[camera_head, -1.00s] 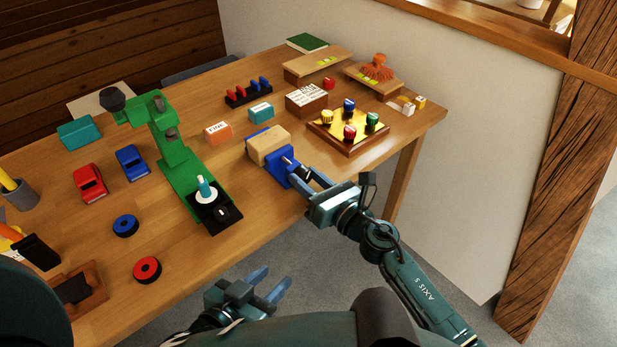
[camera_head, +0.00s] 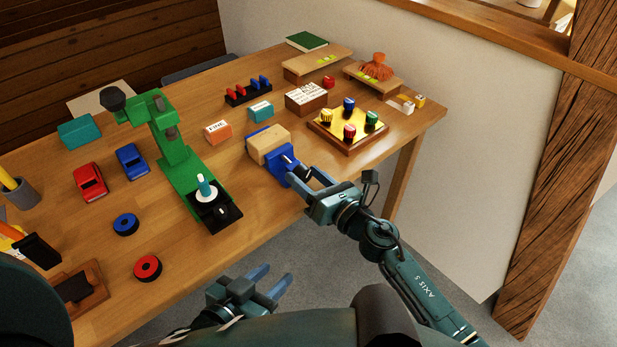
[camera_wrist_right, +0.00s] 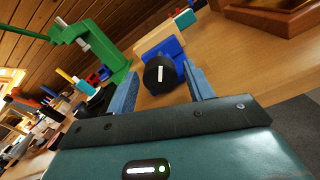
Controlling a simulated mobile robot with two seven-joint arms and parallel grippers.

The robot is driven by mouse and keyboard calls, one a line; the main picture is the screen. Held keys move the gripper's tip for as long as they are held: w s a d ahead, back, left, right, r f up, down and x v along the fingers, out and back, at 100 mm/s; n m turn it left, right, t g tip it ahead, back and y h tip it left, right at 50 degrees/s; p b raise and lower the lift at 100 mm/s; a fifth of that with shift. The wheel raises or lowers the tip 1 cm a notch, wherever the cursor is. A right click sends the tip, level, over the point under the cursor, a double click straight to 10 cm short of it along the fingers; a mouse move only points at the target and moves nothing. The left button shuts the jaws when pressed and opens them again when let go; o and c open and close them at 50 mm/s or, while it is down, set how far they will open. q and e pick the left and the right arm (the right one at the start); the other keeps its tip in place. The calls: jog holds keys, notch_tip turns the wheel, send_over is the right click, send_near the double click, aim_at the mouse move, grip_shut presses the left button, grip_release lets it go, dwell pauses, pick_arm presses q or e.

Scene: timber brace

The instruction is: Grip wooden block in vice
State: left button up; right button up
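The blue vice (camera_head: 273,172) stands at the table's near edge, right of the green press. The pale wooden block (camera_head: 268,146) sits between its jaws; I cannot tell whether both jaws touch it. In the right wrist view the vice's black round knob (camera_wrist_right: 159,74) with a white mark faces me, with the block (camera_wrist_right: 163,50) behind. My right gripper (camera_head: 303,180) is at the knob. Its fingers (camera_wrist_right: 163,80) are on either side of the knob, with a visible gap on each side. My left gripper (camera_head: 270,281) is open and empty, low in front of the table.
The green press (camera_head: 175,150) stands left of the vice. An orange block (camera_head: 217,131) and a teal block (camera_head: 260,111) lie behind it. A yellow-topped tray (camera_head: 347,130) with coloured pegs is to the right.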

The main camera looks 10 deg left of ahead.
jog(key=shift+o, duration=0.4)
jog(key=v, duration=1.3)
jog(key=shift+d, duration=0.1)
